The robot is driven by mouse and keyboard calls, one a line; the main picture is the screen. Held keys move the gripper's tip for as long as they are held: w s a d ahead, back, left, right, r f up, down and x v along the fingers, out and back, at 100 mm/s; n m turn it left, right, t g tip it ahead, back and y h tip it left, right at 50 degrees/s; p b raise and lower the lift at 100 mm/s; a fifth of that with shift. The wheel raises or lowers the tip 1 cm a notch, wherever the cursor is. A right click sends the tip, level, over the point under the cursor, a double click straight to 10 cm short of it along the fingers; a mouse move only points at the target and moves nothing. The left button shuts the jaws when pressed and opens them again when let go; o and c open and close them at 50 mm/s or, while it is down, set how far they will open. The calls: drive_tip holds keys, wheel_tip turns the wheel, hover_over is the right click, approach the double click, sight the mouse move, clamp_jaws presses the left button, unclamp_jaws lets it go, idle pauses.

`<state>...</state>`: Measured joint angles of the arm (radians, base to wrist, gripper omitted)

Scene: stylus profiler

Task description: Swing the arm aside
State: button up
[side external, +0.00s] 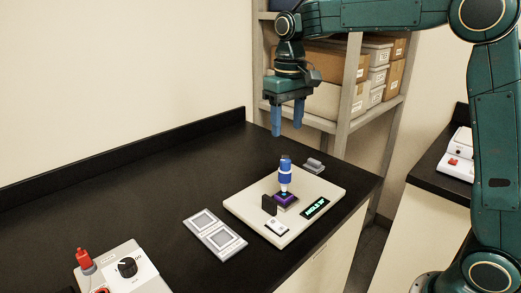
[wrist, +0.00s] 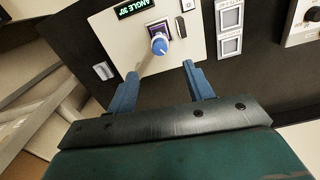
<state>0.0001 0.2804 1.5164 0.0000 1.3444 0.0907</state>
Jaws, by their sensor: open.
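The profiler is a cream plate (side external: 240,206) on the black bench. A blue-capped upright handle (side external: 285,170) stands on it above a dark block with a purple face (side external: 286,200). A small lit display (side external: 315,208) reads ANGLE with a number that looks like 30. My gripper (side external: 287,129) is open and empty, pointing down, above the handle and apart from it. In the wrist view the handle (wrist: 160,44) shows beyond and between the spread fingertips (wrist: 160,70). The handle hides part of its own base in the wrist view.
On the plate are a dark upright tab (side external: 269,205) and a white switch (side external: 277,228). A small grey piece (side external: 314,166) lies behind it. A two-window grey panel (side external: 215,234) and a control box (side external: 112,272) with knobs are left. Shelves with boxes stand behind my gripper.

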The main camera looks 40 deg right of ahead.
sight(286, 160)
wheel_tip(286, 160, down, 12)
drive_tip(key=shift+f, duration=0.2)
idle(0.4)
drive_tip(key=shift+c, duration=0.4)
clamp_jaws()
